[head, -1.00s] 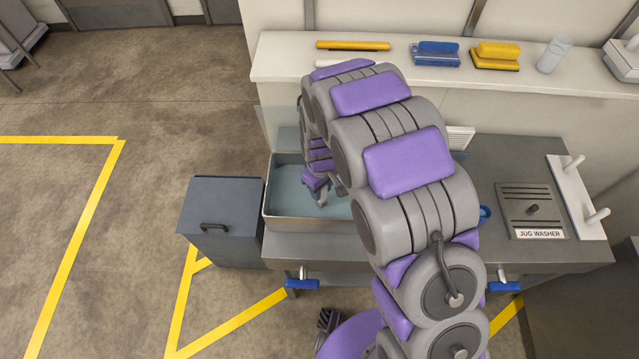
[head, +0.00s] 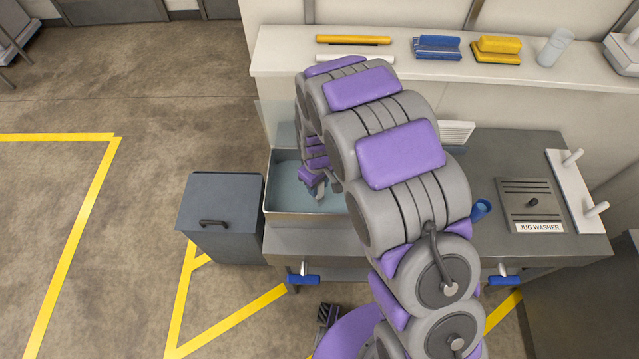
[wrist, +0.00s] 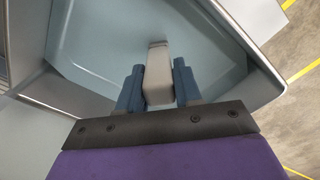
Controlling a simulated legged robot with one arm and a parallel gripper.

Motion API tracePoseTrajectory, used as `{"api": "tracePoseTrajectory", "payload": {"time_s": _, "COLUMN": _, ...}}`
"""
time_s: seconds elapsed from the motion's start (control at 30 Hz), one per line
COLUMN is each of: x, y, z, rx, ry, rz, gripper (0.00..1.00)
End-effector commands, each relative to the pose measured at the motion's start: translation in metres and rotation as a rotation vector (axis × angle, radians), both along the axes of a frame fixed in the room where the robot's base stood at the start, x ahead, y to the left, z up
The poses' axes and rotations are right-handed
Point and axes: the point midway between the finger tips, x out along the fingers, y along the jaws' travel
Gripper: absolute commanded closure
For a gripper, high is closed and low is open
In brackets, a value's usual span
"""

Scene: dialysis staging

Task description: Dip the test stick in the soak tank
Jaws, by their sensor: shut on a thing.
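My gripper (wrist: 158,88) is shut on a pale grey, block-like piece (wrist: 158,68), which I take to be the test stick's grip. In the wrist view this piece points away from me over the soak tank. The soak tank (head: 308,215) is a pale-rimmed basin with blue-grey liquid or floor, left on the steel bench. It also fills much of the wrist view (wrist: 100,60). In the head view my gripper (head: 316,190) is over or inside the tank, partly hidden by my arm. The stick's far end is hidden, so I cannot tell whether it touches liquid.
A grey lidded bin (head: 222,215) stands left of the bench. A blue cup-like thing (head: 481,209) is right of my arm. The jug washer plate (head: 532,205) and a white peg board (head: 577,190) are further right.

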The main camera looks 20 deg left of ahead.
Motion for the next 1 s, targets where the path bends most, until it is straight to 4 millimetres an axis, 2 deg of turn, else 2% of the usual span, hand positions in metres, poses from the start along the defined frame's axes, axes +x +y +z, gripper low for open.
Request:
{"api": "tracePoseTrajectory", "payload": {"time_s": 0.57, "x": 0.000, "y": -0.003, "z": 0.004, "rx": 0.004, "ry": 0.000, "rz": 0.000, "gripper": 0.96}}
{"api": "tracePoseTrajectory", "payload": {"time_s": 1.0, "x": 0.000, "y": -0.001, "z": 0.035, "rx": 0.002, "ry": 0.000, "rz": 0.000, "gripper": 0.96}}
